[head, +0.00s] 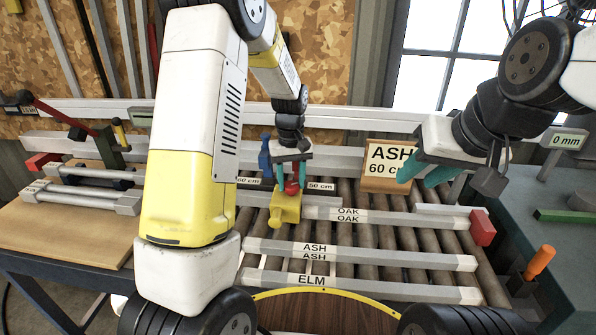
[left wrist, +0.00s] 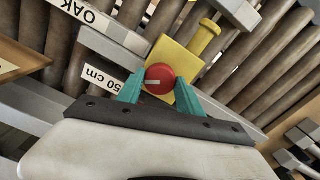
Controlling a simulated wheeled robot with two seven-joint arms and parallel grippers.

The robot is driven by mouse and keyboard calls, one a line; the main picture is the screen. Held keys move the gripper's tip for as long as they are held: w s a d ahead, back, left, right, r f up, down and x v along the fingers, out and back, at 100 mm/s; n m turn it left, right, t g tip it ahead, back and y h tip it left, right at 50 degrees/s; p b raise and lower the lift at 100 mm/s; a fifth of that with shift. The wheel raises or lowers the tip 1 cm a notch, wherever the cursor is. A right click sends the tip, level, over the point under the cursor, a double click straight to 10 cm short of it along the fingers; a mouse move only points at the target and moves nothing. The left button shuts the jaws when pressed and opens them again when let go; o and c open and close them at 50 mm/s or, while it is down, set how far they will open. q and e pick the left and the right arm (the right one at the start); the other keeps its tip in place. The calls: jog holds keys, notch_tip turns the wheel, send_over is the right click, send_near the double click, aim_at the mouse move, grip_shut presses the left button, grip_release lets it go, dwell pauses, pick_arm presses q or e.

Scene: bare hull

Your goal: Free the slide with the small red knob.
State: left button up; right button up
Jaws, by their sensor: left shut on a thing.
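The yellow slide block (head: 285,210) sits on the rail over the rollers, left of the middle in the head view. The small red knob (head: 292,187) is on top of it. My left gripper (head: 290,175) reaches down from above with its teal fingers shut on the knob. In the left wrist view the knob (left wrist: 160,79) shows between the two fingertips (left wrist: 160,90), with the yellow block (left wrist: 185,62) behind it. My right gripper (head: 425,172) hangs at the right, away from the slide, its teal fingers apart and nothing seen between them.
Pale bars marked OAK (head: 347,214), ASH (head: 315,252) and ELM (head: 315,281) lie across the rollers. An ASH sign (head: 388,182) stands behind. A red end block (head: 482,228) is at the right. A wooden bench (head: 60,235) is at the left.

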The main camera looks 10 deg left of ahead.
aim_at(291, 184)
pick_arm(q)
jog(key=o, duration=1.4)
jog(key=shift+r, duration=3.95)
